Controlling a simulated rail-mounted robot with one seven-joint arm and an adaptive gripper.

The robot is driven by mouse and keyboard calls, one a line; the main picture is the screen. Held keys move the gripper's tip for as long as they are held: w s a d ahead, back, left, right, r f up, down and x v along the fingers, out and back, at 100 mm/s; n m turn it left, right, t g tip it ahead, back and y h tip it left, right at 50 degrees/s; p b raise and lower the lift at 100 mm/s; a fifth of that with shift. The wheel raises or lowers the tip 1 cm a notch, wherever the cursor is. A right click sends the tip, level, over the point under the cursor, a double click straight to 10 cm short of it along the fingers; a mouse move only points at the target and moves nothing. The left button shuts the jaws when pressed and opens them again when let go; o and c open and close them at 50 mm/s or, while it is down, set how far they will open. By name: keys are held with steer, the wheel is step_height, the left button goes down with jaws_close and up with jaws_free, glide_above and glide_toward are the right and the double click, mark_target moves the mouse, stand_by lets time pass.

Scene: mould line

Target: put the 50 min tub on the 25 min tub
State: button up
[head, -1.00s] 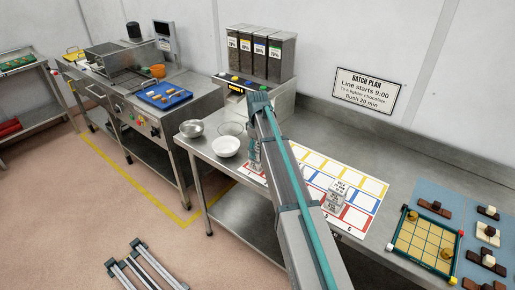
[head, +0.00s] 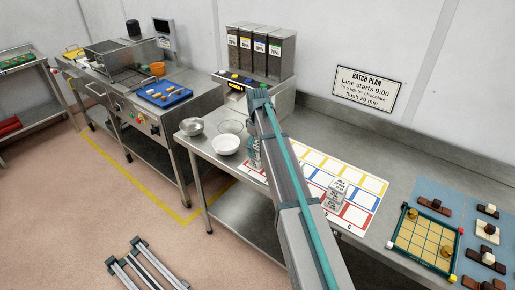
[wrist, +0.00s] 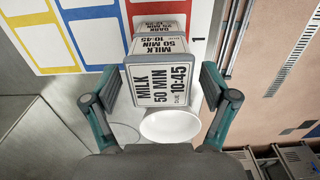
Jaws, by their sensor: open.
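The 50 min tub (wrist: 160,86), labelled milk, due 10:45, is between my open fingers in the wrist view. My gripper (wrist: 161,80) has a gap on each side of it. The 25 min tub (wrist: 160,20), labelled dark, shows beyond it, smaller and partly covered; the 50 min tub appears to sit on top of it. In the head view my arm hides most of these tubs; a grey, lettered part (head: 254,153) shows at its left edge.
Another lettered tub or stack (head: 335,196) stands on the coloured grid mat (head: 347,223). A white bowl (head: 226,144) is close to the tubs and shows below them in the wrist view (wrist: 170,126). A glass bowl (head: 230,127) and metal bowl (head: 191,126) are nearby.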

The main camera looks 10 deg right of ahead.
mark_target(257, 145)
step_height(257, 145, up, 12)
steer(key=b, duration=0.3)
steer(key=shift+f, duration=0.2)
